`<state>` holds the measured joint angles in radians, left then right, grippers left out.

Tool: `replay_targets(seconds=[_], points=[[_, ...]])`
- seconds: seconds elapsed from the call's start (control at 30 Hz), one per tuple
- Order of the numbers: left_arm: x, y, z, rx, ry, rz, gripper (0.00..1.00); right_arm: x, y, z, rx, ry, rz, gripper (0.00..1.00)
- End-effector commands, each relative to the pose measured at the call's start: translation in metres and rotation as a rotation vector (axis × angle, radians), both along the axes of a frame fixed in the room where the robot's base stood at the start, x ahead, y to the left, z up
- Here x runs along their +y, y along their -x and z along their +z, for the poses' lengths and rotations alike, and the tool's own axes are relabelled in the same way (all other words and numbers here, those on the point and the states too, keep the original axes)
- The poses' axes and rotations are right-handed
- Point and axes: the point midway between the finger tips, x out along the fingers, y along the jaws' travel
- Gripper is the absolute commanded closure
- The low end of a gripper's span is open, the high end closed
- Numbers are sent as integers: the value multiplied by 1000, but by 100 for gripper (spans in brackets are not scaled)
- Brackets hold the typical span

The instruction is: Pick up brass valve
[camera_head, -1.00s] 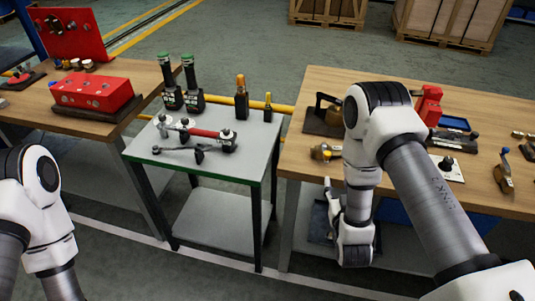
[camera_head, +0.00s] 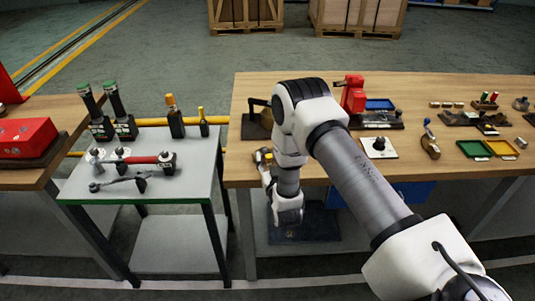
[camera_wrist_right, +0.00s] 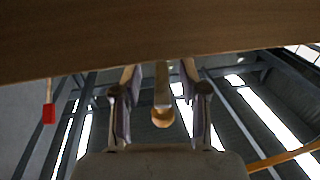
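A brass-coloured fitting with an upright blue-tipped lever (camera_head: 430,146) stands on the right wooden bench. A smaller yellow-brass piece (camera_head: 267,156) sits at that bench's near left edge, partly hidden by my right arm. I cannot tell which one is the brass valve. My right gripper is low at the front edge, close to the smaller piece, mostly hidden in the head view. In the right wrist view my right gripper (camera_wrist_right: 160,103) has its fingers apart; a tan strip with a rounded orange end (camera_wrist_right: 161,118) shows between them, depth unclear. My left gripper is out of view.
The bench underside or edge (camera_wrist_right: 150,40) fills the top of the wrist view. A grey table (camera_head: 150,225) with bottles and a red-handled tool stands left. A red device (camera_head: 353,95), white plate (camera_head: 374,150), green tray (camera_head: 474,149) and yellow tray (camera_head: 503,148) occupy the bench.

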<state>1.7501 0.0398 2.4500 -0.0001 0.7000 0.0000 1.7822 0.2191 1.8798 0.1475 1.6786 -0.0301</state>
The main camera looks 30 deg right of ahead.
Motion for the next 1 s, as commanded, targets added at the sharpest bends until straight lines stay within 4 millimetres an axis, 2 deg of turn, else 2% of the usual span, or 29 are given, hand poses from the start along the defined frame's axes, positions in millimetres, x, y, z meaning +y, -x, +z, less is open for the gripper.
replay_targets(seconds=[0.03, 0.1, 0.57, 0.73, 0.9, 1.0], points=[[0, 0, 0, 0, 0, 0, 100, 0, 0, 0, 0, 0, 0, 78], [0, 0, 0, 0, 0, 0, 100, 0, 0, 0, 0, 0, 1, 100], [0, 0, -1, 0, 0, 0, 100, 0, -1, 6, -5, 1, 0, 100], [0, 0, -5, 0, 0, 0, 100, 0, -1, 29, -7, -1, 0, 100], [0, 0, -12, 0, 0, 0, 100, 0, -1, 72, -7, -2, 0, 100], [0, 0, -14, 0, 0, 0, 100, 0, 0, 90, -7, -1, 1, 100]])
